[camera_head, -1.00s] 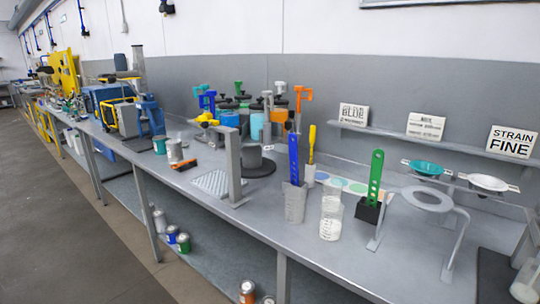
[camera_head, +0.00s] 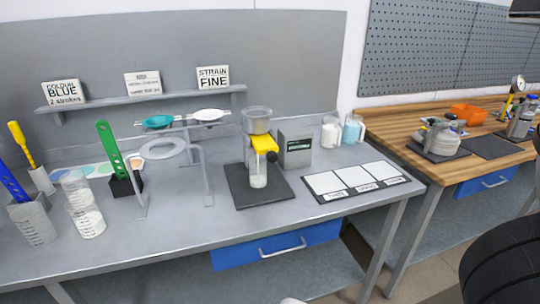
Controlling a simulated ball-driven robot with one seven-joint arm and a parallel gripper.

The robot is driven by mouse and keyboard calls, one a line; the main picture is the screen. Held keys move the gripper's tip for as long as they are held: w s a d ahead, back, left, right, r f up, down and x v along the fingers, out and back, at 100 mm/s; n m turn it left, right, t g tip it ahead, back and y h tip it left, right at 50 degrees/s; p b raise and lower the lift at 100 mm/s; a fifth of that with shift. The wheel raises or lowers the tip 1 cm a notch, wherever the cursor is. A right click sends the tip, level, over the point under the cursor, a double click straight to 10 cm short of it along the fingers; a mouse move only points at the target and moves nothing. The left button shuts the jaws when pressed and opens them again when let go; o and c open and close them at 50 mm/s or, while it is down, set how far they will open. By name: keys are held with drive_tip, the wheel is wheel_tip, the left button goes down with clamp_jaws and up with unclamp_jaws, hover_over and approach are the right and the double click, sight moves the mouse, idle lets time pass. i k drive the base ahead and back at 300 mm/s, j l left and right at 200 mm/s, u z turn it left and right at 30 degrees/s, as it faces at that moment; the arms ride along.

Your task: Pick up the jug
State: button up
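Several vessels could be the jug, and I cannot tell which one is meant. A clear graduated jug (camera_head: 85,207) with white contents stands upright on the grey bench at the left. A grey graduated jug (camera_head: 35,222) beside it holds a blue perforated paddle (camera_head: 12,182). At the back right of the bench stand a small jug with white contents (camera_head: 330,133) and a jug with light blue contents (camera_head: 352,131). A clear container with white contents (camera_head: 258,170) sits under a yellow-valved device on a dark mat.
A ring stand (camera_head: 163,149) and a green paddle in a black block (camera_head: 110,152) stand right of the clear jug. A dark mat (camera_head: 240,187) and a three-panel board (camera_head: 355,180) lie further right. A wooden bench (camera_head: 400,125) adjoins. The front left-centre of the grey bench is clear.

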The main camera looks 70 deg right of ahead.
sight(353, 124)
drive_tip(key=z, duration=2.1)
